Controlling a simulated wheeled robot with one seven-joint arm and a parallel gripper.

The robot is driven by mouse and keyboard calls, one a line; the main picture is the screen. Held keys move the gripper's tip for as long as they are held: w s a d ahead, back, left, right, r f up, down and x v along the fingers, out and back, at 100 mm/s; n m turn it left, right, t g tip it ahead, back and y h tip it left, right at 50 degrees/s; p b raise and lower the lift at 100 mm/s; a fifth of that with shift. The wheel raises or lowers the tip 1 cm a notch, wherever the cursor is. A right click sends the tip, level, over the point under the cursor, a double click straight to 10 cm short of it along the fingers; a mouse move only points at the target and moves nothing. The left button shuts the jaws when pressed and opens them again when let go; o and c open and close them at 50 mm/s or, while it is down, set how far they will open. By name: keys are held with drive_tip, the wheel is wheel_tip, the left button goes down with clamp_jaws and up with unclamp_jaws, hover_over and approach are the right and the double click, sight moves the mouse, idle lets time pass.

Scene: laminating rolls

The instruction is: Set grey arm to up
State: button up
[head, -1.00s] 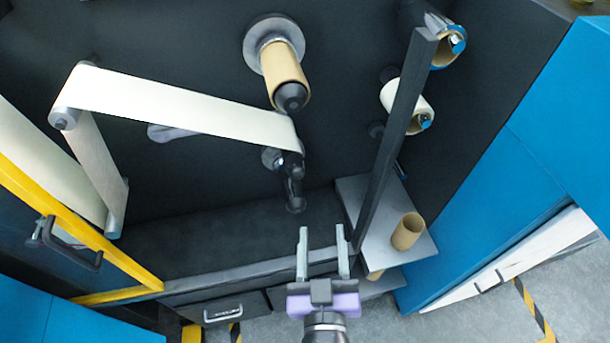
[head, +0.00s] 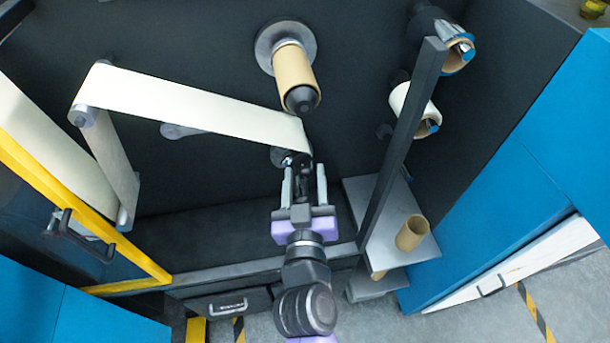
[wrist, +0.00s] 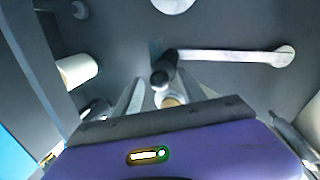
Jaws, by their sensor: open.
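The grey arm (head: 178,131) lies nearly level on the dark machine wall, partly hidden behind the cream web in the head view. In the wrist view the grey arm (wrist: 235,56) shows as a pale bar with a rounded end, running to a black knob (wrist: 163,74). My gripper (head: 304,172) is open, its two fingers pointing up at the black end piece below the web. In the wrist view the black knob shows just beyond and between the fingertips of my gripper (wrist: 160,95). I cannot tell whether they touch.
A cardboard core (head: 293,72) on a spindle sticks out above my gripper. The cream web (head: 190,103) runs to the left. A dark upright post (head: 402,145) and a shelf with a loose core (head: 411,233) stand to the right. A yellow frame (head: 75,215) is at the left.

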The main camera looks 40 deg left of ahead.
clamp_jaws()
idle(1.4)
